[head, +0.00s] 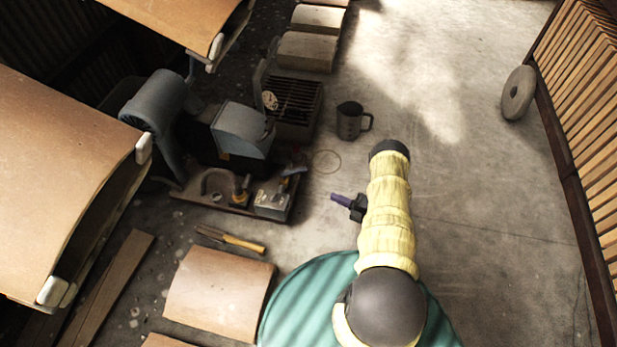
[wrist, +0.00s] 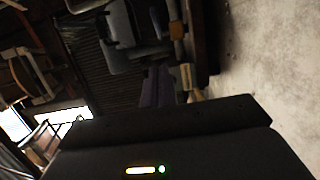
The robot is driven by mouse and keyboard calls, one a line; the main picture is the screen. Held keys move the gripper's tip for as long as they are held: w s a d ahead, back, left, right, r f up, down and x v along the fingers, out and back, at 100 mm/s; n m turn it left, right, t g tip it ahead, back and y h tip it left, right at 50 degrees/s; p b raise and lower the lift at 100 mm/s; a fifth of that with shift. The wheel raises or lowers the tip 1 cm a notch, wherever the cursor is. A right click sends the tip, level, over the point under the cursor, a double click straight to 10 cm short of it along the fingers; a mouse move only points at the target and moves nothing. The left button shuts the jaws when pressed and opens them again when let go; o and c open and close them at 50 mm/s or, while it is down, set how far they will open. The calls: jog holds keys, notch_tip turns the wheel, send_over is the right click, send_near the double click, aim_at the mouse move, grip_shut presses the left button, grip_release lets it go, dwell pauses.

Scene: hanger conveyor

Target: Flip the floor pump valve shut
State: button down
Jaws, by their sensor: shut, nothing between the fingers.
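A low pump assembly stands on a dark floor tray (head: 222,205) left of centre in the head view. Small fittings sit on it, among them a part with a blue lever (head: 293,171) near the tray's right end, which looks like the valve. I cannot tell the lever's exact position at this size. My gripper (head: 334,196) is shut and empty, its purple fingers pointing left toward the tray, apart from it and to its right. In the wrist view the fingers (wrist: 158,86) are together, with grey machine parts beyond them. The lever is not clear there.
A dark jug (head: 350,121) stands behind my gripper. A wood-handled tool (head: 231,240) lies in front of the tray. Curved brown panels (head: 219,294) lie at the front, beside a round teal surface (head: 305,300).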

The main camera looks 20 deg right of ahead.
jog(key=b, duration=0.6)
send_near(294, 173)
jog(key=a+f, duration=0.1)
jog(key=a, duration=0.1)
jog(key=shift+w+a+r+b, duration=0.1)
jog(key=shift+w+a+b, duration=0.05)
jog(key=shift+w+b, duration=0.7)
jog(key=shift+w+a+r+b, duration=0.15)
jog(key=shift+w+b, duration=0.4)
jog(key=shift+w, duration=0.65)
